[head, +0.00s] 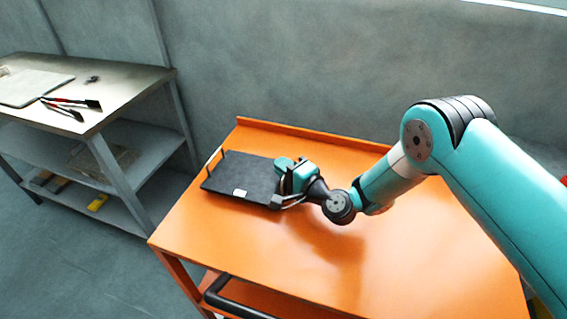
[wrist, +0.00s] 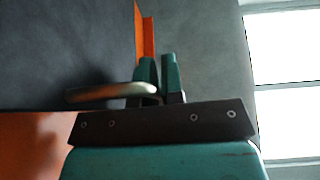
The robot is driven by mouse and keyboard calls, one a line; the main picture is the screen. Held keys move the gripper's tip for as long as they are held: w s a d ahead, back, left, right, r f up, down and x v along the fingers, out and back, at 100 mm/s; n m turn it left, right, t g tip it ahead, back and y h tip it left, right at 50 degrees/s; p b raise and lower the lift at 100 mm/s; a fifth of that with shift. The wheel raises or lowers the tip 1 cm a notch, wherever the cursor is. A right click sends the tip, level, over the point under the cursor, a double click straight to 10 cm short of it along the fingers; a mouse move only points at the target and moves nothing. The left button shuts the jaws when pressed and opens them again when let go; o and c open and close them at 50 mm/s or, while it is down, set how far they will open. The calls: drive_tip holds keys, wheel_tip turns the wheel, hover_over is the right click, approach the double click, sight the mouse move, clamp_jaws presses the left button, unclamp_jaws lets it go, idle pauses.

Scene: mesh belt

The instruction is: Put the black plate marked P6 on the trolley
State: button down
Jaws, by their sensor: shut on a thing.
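The black plate (head: 238,179) is a flat dark rectangle with a small white label near its front edge; the marking is too small to read. My gripper (head: 289,186) is shut on the plate's right side. In the wrist view the plate (wrist: 60,50) fills the left, and a metal handle (wrist: 105,92) on it reaches my gripper's teal fingers (wrist: 162,78).
A metal workbench (head: 130,85) with red-handled tools (head: 70,101) and a light board stands at the left, past a floor gap. A grey wall (head: 310,65) is behind the trolley. The trolley's front and middle are bare. A black push handle (head: 235,300) is at its front left.

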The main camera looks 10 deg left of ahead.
drive_tip(key=shift+f, duration=0.65)
drive_tip(key=shift+f+b, duration=0.3)
drive_tip(key=shift+b, duration=0.25)
drive_tip(key=c, duration=1.2)
unclamp_jaws()
drive_tip(key=shift+o, duration=0.2)
drive_tip(key=shift+f, duration=0.15)
